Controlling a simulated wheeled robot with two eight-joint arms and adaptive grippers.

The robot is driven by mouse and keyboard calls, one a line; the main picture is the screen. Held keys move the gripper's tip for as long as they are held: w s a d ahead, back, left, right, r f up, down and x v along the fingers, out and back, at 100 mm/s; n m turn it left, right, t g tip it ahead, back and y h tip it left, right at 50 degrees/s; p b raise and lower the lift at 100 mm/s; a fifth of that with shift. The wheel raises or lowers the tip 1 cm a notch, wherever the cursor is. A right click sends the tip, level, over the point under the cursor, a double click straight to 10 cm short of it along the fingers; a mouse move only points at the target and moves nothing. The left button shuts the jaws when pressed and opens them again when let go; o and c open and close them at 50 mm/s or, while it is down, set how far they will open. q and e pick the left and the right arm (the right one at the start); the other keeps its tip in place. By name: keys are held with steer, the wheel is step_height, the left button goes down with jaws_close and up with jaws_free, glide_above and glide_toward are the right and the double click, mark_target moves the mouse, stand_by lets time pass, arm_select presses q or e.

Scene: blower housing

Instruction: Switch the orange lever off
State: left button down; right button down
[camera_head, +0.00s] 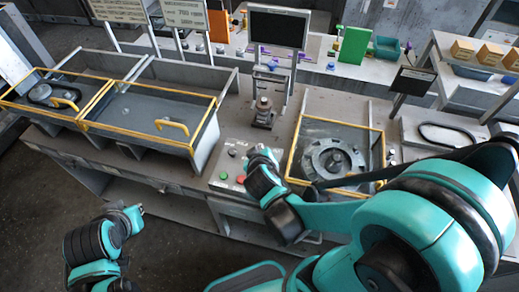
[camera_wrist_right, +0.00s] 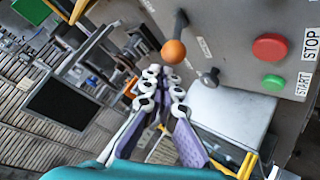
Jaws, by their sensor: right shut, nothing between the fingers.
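The orange lever (camera_wrist_right: 174,51) shows in the right wrist view as an orange ball on a dark stem, on a grey control panel (camera_wrist_right: 228,25). In the head view I cannot make it out; my right gripper (camera_head: 259,152) covers part of that panel (camera_head: 232,163). The right gripper also shows in the wrist view (camera_wrist_right: 163,80). It is shut and empty, its fingertips close to the orange ball; I cannot tell whether they touch. My left gripper (camera_head: 138,210) is at the lower left, away from the panel; its finger state is unclear.
A red STOP button (camera_wrist_right: 270,47), a green START button (camera_wrist_right: 273,82) and a small metal toggle (camera_wrist_right: 210,76) sit near the lever. A yellow-framed bay with a round housing (camera_head: 333,158) lies right of the panel. Yellow-framed covers (camera_head: 150,108) stand left.

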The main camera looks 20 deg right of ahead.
steer(key=shift+w, duration=0.1)
steer(key=shift+r+p, duration=0.7)
steer(key=shift+r, duration=0.1)
steer(key=w+r+p, duration=0.2)
steer(key=w+r, duration=0.1)
steer(key=s+a+r+p, duration=0.2)
steer(key=s+a+r, duration=0.1)
steer(key=s, duration=0.5)
steer(key=shift+s+a+r+p, duration=0.25)
steer(key=shift+a+p, duration=0.15)
steer(key=shift+a, duration=0.4)
steer(key=shift+w, duration=0.1)
